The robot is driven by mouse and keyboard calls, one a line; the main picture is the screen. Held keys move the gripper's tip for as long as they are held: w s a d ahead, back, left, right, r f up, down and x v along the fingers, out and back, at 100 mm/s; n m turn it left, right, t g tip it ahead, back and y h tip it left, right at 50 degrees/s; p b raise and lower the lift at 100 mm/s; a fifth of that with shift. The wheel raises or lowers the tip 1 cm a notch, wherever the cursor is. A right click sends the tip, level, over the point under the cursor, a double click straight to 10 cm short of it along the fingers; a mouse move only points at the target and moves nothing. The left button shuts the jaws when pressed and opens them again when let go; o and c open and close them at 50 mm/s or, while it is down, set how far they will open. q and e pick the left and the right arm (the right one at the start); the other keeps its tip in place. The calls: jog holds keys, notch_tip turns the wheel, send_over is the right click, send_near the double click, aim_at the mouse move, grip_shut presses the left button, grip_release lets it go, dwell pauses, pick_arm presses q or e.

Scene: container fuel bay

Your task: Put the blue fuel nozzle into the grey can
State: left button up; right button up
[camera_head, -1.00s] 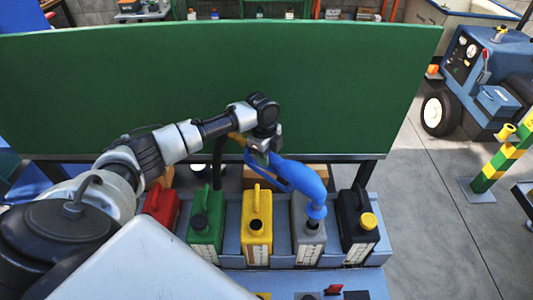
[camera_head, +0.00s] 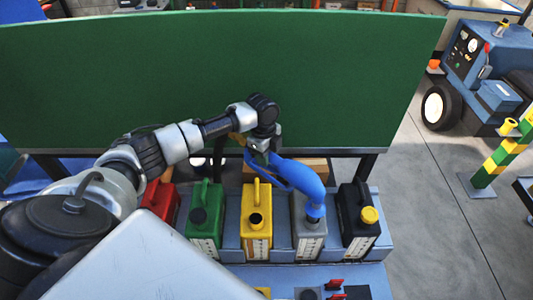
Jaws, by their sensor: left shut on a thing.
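My left gripper (camera_head: 264,147) is shut on the blue fuel nozzle (camera_head: 300,178), above the row of cans. The nozzle slants down to the right, and its lower end is at the top opening of the grey can (camera_head: 308,240). The spout tip is hidden, so how deep it sits in the opening I cannot tell. The grey can stands upright in the rack between the yellow can (camera_head: 257,230) and the black can (camera_head: 358,225). My right gripper is not in view.
A green can (camera_head: 205,222) and a red can (camera_head: 160,203) stand left of the yellow one in the blue-grey rack (camera_head: 284,241). A large green panel (camera_head: 180,80) rises behind. Open floor lies to the right, with a blue tractor-like machine (camera_head: 490,75).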

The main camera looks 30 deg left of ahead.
pick_arm(q)
jog(key=shift+f+b, duration=1.2)
jog(key=shift+f, duration=1.1)
jog(key=o, duration=1)
jog(key=shift+o, duration=0.6)
jog(key=r, duration=0.3)
jog(key=r+b, duration=0.1)
jog(key=r, duration=0.2)
jog(key=r+b, duration=0.1)
jog(key=r, duration=0.2)
jog(key=shift+a+r, duration=0.25)
jog(key=shift+a, duration=0.15)
jog(key=shift+r, duration=0.7)
